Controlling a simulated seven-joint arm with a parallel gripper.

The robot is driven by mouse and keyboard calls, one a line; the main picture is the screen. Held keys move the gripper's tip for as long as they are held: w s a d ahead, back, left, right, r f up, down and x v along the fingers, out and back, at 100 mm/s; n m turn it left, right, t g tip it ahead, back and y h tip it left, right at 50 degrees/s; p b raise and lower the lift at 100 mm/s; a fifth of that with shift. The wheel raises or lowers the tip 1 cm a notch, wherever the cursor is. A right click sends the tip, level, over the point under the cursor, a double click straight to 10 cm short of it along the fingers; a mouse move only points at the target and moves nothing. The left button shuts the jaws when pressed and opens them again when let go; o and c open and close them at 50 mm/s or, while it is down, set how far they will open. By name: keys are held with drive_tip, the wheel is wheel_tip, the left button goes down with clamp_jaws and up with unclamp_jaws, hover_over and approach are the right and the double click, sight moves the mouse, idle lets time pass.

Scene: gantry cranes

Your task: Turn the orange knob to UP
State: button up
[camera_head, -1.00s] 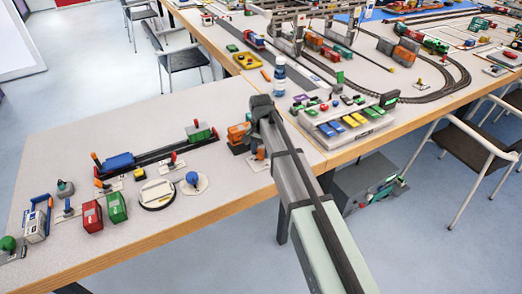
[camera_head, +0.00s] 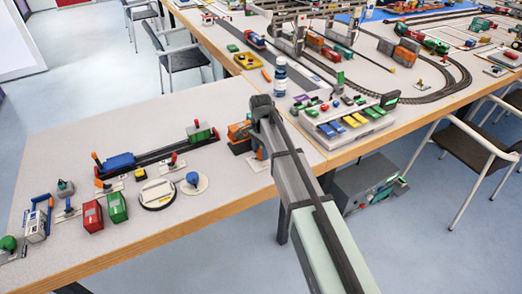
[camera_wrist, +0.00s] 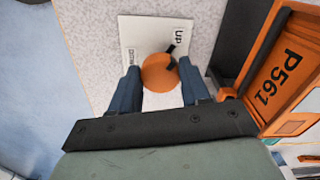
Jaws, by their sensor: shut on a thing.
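The orange knob (camera_wrist: 160,73) sits on a white plate (camera_wrist: 143,33) in the wrist view. The plate has an UP label at its upper right and a DOWN label at its left. A dark pointer on the knob slants up and right, toward the UP label. My gripper (camera_wrist: 159,68) has its two blue fingers on either side of the knob, shut on it. In the head view the white plate (camera_head: 256,164) shows beside my arm at the table's front edge, and the knob is mostly hidden by my gripper.
An orange model marked P561 (camera_wrist: 277,75) stands close to the right of my gripper; it also shows in the head view (camera_head: 239,131). A round turntable (camera_head: 157,194) lies to the left.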

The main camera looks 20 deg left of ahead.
sight(261, 152)
drive_tip(key=o, duration=1.1)
drive_tip(key=shift+c, duration=0.2)
wheel_tip(261, 152, up, 14)
drive_tip(key=shift+f, duration=0.1)
idle(0.4)
